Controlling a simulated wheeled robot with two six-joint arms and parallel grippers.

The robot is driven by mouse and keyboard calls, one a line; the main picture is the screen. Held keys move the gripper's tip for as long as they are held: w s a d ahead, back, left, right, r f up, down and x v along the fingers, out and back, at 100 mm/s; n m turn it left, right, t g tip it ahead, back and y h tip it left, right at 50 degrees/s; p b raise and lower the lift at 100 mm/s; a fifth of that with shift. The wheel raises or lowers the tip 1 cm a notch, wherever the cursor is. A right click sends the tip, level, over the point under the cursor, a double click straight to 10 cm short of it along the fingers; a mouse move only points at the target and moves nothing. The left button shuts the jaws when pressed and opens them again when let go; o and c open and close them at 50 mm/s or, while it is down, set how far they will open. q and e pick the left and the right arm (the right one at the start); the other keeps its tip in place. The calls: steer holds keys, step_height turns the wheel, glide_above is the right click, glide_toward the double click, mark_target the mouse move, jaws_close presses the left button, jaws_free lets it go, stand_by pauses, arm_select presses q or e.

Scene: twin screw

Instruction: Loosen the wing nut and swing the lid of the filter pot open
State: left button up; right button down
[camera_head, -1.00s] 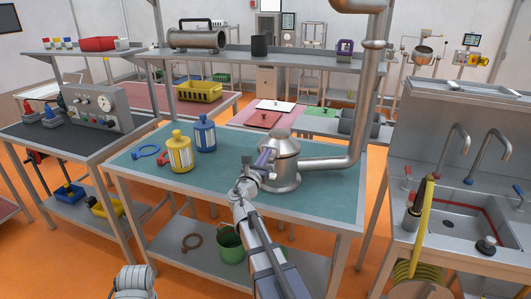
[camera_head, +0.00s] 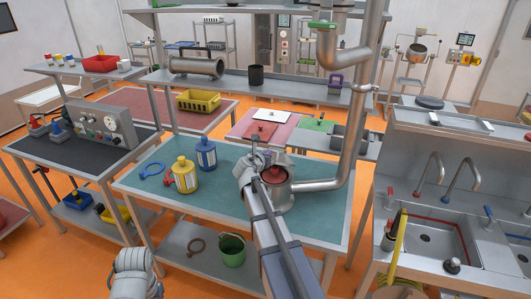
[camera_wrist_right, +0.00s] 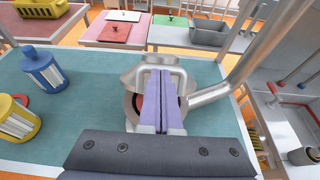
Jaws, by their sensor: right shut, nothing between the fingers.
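The metal filter pot (camera_head: 277,200) stands on the teal bench top, joined to a thick pipe at its right. Its round top shows a dark red inside in the head view, so it looks uncovered. In the right wrist view, a silver piece, seemingly the tilted lid (camera_wrist_right: 130,76), rises behind my fingers above the pot's dark opening. My right gripper (camera_head: 262,158) is at the pot's top left; its purple fingers (camera_wrist_right: 163,100) are shut together and empty. Whether they touch the lid is unclear. I cannot make out the wing nut. My left gripper is out of view.
The bench's front left (camera_head: 150,192) is clear.

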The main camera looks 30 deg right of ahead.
steer(key=w+d+r+p, duration=0.1)
steer(key=r, duration=0.1)
steer(key=w+d+r+p, duration=0.4)
steer(key=shift+d+r, duration=0.15)
steer(key=shift+d, duration=0.05)
steer(key=w+d+r+p, duration=0.2)
steer(key=w+d, duration=0.3)
steer(key=d, duration=0.1)
steer(key=shift+w+d+r+p, duration=0.15)
steer(key=shift+w+d+p, duration=0.05)
steer(key=shift+d+p, duration=0.2)
steer(key=shift+a, duration=0.1)
